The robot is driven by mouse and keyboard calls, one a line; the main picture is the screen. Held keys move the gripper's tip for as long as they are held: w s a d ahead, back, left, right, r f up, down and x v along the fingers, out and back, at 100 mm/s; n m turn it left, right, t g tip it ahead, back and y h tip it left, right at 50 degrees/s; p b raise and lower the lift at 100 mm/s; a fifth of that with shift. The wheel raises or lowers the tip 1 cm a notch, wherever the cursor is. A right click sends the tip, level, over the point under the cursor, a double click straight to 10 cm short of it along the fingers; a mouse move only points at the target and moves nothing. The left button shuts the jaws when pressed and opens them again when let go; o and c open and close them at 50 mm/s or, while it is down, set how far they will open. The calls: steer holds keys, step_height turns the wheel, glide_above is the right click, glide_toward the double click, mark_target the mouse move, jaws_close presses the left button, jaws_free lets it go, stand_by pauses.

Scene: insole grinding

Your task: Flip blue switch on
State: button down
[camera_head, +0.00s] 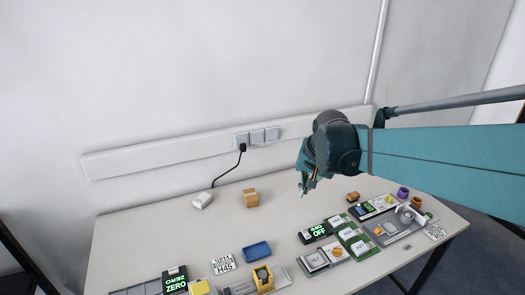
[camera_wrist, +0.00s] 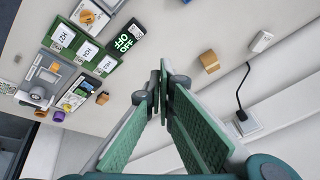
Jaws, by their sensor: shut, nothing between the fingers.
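My gripper (camera_head: 305,187) is shut and empty, hanging above the back of the table, right of the middle. In the wrist view its fingertips (camera_wrist: 159,75) meet near the centre. No switch is clearly recognisable as blue at this size. A black display (camera_head: 318,231) reads OFF in green, and it also shows in the wrist view (camera_wrist: 129,37). It sits beside several green labelled modules (camera_head: 347,233), below and apart from my gripper. A panel with an orange knob (camera_head: 337,252) lies in front of them.
A grey machine (camera_head: 398,226) stands at the right, near purple (camera_head: 403,192) and orange (camera_head: 416,202) cups. Another display (camera_head: 175,281) reads ZERO.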

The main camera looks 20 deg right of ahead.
steer(key=w+d+f+m+g+p, duration=0.1)
steer(key=w+d+f+m+p, duration=0.15)
steer(key=d, duration=0.65)
steer(key=w+d+f+m+p, duration=0.1)
steer(key=w+d+m, duration=0.15)
steer(key=d, duration=0.55)
steer(key=m+g+y+p, duration=0.1)
steer(key=m+p, duration=0.2)
steer(key=m, duration=0.2)
glide_above(360, 211)
steer(key=s+x, duration=0.1)
steer(key=x, duration=0.6)
steer(key=shift+s+d+f, duration=0.1)
steer(key=shift+s+f, duration=0.15)
steer(key=shift+s, duration=0.4)
steer(key=shift+b+x, duration=0.75)
steer(key=shift+x, duration=6.25)
steer(key=shift+s+f+g, duration=0.1)
steer(key=shift+s+g, duration=0.05)
steer(key=shift+g, duration=0.15)
steer(key=shift+w+f+g+b, duration=0.35)
steer(key=shift+f+g+b, duration=0.2)
steer(key=shift+g, duration=0.05)
steer(key=shift+s+r, duration=0.2)
steer(key=shift+s, duration=0.15)
